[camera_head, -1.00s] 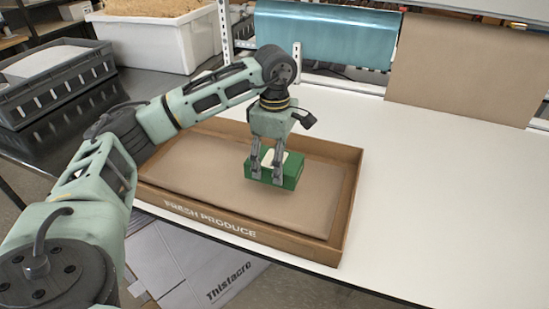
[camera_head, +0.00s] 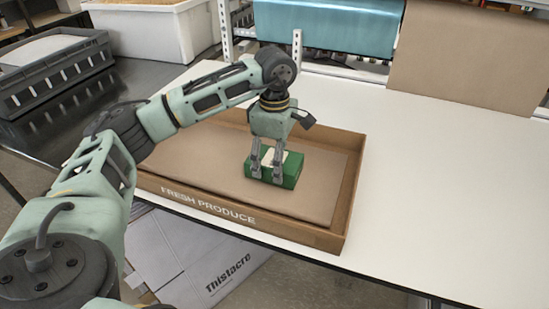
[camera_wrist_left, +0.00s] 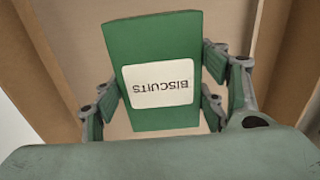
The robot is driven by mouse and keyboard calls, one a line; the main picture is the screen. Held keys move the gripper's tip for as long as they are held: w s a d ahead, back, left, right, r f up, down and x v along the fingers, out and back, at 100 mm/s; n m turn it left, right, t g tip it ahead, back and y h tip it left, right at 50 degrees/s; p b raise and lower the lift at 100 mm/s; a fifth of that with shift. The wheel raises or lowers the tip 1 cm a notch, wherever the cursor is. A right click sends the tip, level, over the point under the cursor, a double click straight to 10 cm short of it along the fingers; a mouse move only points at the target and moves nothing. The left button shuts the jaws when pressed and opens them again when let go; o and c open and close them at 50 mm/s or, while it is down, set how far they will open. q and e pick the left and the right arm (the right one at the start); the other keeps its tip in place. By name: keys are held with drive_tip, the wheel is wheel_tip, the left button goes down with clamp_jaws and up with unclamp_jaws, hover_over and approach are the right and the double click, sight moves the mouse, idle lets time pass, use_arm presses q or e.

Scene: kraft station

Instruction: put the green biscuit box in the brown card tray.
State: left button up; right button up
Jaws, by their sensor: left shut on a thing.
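The green biscuit box (camera_head: 290,169) is inside the brown card tray (camera_head: 345,205), over the right part of its floor. I cannot tell for sure whether its underside touches the tray floor. My left gripper (camera_head: 265,172) points down and is shut on the box, with fingers on both sides of it. In the left wrist view the box (camera_wrist_left: 152,45) shows its white "BISCUITS" label between the fingers (camera_wrist_left: 163,100). The tray floor and wall show behind it. My right gripper is not in view.
The tray stands on a white table (camera_head: 440,180) with clear room to its right. A grey crate (camera_head: 55,75) and a white tub (camera_head: 150,35) are at the back left. Blue (camera_head: 325,25) and brown (camera_head: 465,50) sheets hang behind the table.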

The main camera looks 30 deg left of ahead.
use_arm(q)
drive_tip(key=o, duration=1.4)
wheel_tip(320, 180, up, 13)
drive_tip(key=p, duration=0.8)
drive_tip(key=shift+p, duration=0.35)
